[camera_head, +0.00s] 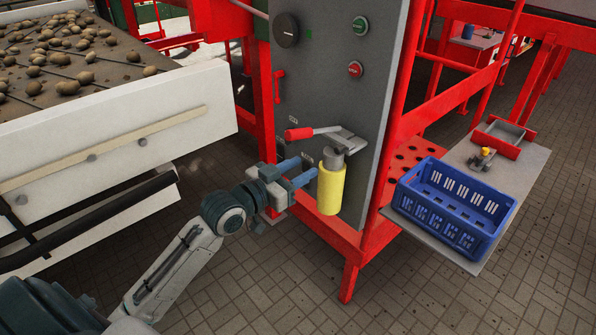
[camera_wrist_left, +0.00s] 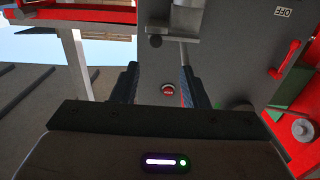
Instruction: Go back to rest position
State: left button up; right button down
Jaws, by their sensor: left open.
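My left gripper (camera_head: 304,170) reaches in from the left in front of the grey control panel (camera_head: 347,92). Its two blue-grey fingers are apart, with nothing seen between them, just left of a yellow cylinder (camera_head: 331,188) with a grey top. I cannot tell whether a finger touches the cylinder. In the left wrist view the open fingers (camera_wrist_left: 160,84) point toward the panel, and a small red button (camera_wrist_left: 168,88) shows in the gap beyond them. My right gripper is not in view.
A red-handled lever (camera_head: 312,132) sticks out above the gripper. A conveyor with potatoes (camera_head: 70,60) and its white side wall (camera_head: 120,115) stand at the left. A blue crate (camera_head: 455,212) sits on a grey shelf at the right. Red frame posts (camera_head: 352,270) stand below the panel.

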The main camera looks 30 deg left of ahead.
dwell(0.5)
pick_arm(q)
jog(key=w+a+f+n+g+y, duration=0.1)
jog(key=a+f+n+y, duration=0.15)
jog(key=f, duration=0.75)
jog(key=w+a+f+n+g+y, duration=0.15)
jog(key=a+f, duration=0.25)
jog(key=f, duration=0.5)
jog(key=s+a+f+g+y, duration=0.15)
jog(key=s+f, duration=0.25)
jog(key=f, duration=0.8)
jog(key=s+a+f+g+y, duration=0.1)
jog(key=s+a+f+g, duration=0.2)
jog(key=f, duration=0.9)
jog(key=s+d+f+g, duration=0.2)
jog(key=s+f+g, duration=0.1)
jog(key=s+f, duration=1.05)
jog(key=s+d+f+g, duration=0.2)
jog(key=s+f+g, duration=0.1)
jog(key=s+f, duration=1.05)
jog(key=s+d+f+g, duration=0.1)
jog(key=s+d+f, duration=0.1)
jog(key=s, duration=0.6)
jog(key=s+d+f+g, duration=0.1)
jog(key=s+f, duration=0.1)
jog(key=s, duration=0.7)
jog(key=shift+d+g, duration=0.4)
jog(key=shift+y, duration=0.25)
